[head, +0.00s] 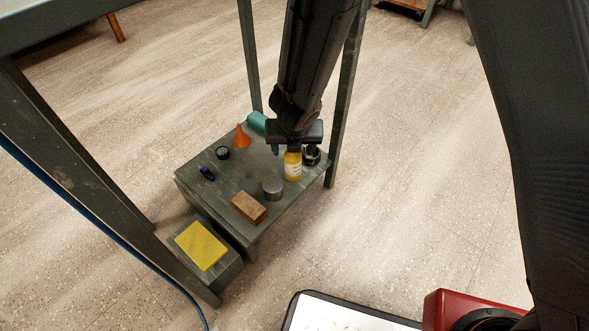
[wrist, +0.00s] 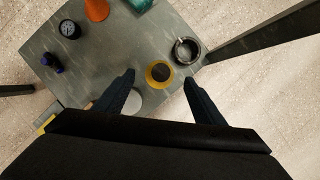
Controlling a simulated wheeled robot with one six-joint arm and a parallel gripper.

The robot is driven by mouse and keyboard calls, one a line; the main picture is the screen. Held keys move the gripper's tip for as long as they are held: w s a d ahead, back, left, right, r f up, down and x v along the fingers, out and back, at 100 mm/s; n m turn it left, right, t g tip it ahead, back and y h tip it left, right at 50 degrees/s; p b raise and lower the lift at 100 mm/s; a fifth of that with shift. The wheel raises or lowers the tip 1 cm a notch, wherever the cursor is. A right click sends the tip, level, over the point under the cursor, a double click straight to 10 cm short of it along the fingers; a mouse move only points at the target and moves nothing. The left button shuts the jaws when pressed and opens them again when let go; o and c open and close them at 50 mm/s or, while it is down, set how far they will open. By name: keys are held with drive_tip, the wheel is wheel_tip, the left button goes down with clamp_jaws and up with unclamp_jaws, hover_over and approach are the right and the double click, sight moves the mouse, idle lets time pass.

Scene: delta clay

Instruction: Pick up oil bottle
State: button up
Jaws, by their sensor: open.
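The oil bottle (head: 292,167) is yellow with a pale label and stands upright on a low grey shelf. In the wrist view I look down on its dark cap and yellow rim (wrist: 159,73). My gripper (head: 293,148) is right above the bottle in the head view and hides its top. In the wrist view the two fingers of my gripper (wrist: 158,78) are spread apart, with the bottle in the gap between their tips. I cannot tell whether either finger touches it.
Close by stand a dark ring-shaped object (wrist: 187,51) and a grey metal cylinder (head: 273,187). A brown block (head: 248,207), an orange cone (head: 241,138), a teal object (head: 257,122) and a dark round gauge (head: 222,153) share the shelf (head: 215,188). A table leg (head: 346,100) rises nearby.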

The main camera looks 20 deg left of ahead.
sight(293, 162)
drive_tip(key=shift+s+a+f+n, duration=0.1)
drive_tip(key=shift+a+f+n, duration=0.15)
drive_tip(key=shift+f, duration=0.75)
drive_tip(key=b+x, duration=0.1)
drive_tip(key=x, duration=0.1)
drive_tip(key=b+x, duration=0.4)
drive_tip(key=x, duration=0.1)
drive_tip(key=shift+s+d, duration=0.15)
drive_tip(key=shift+d, duration=0.25)
drive_tip(key=c, duration=1.3)
